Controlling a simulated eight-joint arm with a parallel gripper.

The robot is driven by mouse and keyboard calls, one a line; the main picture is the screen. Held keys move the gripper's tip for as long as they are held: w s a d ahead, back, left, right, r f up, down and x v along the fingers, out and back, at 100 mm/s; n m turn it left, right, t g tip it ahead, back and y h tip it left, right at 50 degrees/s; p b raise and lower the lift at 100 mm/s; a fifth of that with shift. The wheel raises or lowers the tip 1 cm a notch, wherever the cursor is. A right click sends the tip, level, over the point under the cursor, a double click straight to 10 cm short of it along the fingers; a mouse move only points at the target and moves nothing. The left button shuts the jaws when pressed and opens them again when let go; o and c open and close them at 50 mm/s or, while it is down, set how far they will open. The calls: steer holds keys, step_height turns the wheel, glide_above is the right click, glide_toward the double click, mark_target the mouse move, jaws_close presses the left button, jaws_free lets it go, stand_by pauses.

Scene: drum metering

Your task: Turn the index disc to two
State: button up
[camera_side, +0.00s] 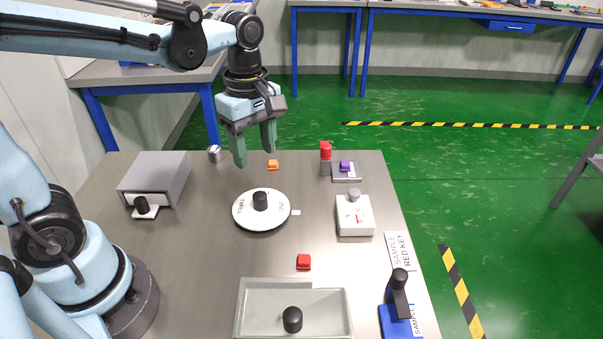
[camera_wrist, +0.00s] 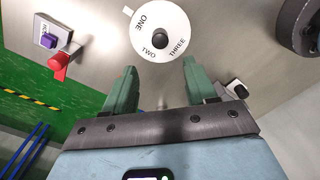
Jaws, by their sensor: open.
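The index disc (camera_side: 246,221) is a white round plate with a black knob (camera_side: 260,200) at its centre, lying on the grey table. In the wrist view the disc (camera_wrist: 160,48) shows the words ONE, TWO and THREE. A small white tab (camera_side: 296,212) sits beside its rim; in the wrist view the tab (camera_wrist: 127,10) is closest to ONE. My gripper (camera_side: 254,157) is open and empty, with green fingers pointing down. It is above the table on the far side of the disc, apart from the knob. In the wrist view its fingertips (camera_wrist: 160,66) show below the disc.
A grey box (camera_side: 160,172) with a drawer stands left. An orange block (camera_side: 272,165), a red-topped post (camera_side: 326,152) and a purple block (camera_side: 345,166) are behind. A dial box (camera_side: 355,220) is right. A red block (camera_side: 304,262) and grey tray (camera_side: 245,290) are in front.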

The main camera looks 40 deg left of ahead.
mark_target(260, 195)
steer(key=shift+f, duration=6)
jaws_close()
